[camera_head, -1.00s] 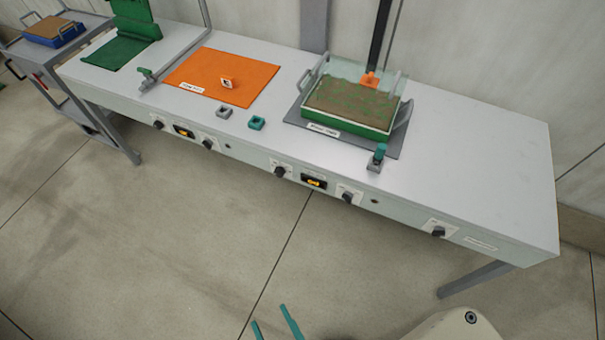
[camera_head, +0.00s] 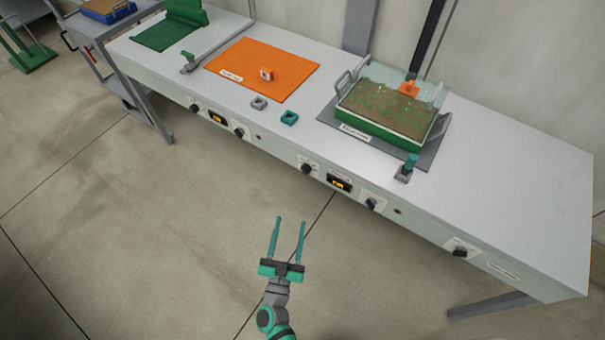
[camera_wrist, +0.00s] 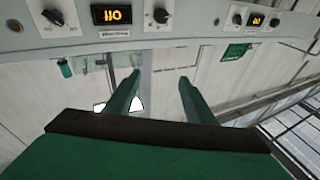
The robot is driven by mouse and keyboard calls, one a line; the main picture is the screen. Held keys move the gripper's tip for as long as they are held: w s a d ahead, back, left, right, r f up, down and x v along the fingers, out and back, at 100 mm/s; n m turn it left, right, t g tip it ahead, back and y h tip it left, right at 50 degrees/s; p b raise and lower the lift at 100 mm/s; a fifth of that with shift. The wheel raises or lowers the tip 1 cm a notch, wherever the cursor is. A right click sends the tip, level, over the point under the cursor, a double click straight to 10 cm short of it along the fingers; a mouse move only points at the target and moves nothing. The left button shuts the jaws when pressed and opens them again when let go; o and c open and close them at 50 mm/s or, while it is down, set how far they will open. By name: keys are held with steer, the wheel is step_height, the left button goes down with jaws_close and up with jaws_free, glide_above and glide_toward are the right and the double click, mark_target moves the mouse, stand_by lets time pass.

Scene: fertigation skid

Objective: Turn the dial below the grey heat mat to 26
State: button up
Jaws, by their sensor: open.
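The grey heat mat (camera_head: 330,114) lies on the bench under a clear-walled tray of brown soil with a green base. On the bench front below it are a left dial (camera_head: 306,169), a lit display (camera_head: 339,184) and a right dial (camera_head: 372,203). The wrist view shows a display (camera_wrist: 118,15) with a black dial (camera_wrist: 52,17) on its left and another dial (camera_wrist: 161,15) on its right; their scales are too small to read. My gripper (camera_head: 290,222) is open and empty, in front of the bench and apart from the dials; its two fingers also show in the wrist view (camera_wrist: 161,75).
An orange mat (camera_head: 262,68) lies left of the grey one, with its own dials (camera_head: 239,132) and display below. Another dial (camera_head: 460,252) is at the far right. A teal-topped valve (camera_head: 409,167) stands by the grey mat's front corner. The floor before the bench is clear.

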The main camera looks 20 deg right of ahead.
mark_target(304, 172)
steer(key=w+d+f+m+g+h, duration=0.1)
steer(key=w+f+m+g+h, duration=0.15)
steer(key=w, duration=0.45)
steer(key=w+d+f+m+g+h, duration=0.1)
steer(key=w+d+f+g+h, duration=0.2)
steer(key=w, duration=0.4)
steer(key=shift+g+y, duration=0.55)
steer(key=shift+g, duration=0.1)
steer(key=x, duration=1)
steer(key=shift+w+a, duration=0.35)
steer(key=c, duration=1.1)
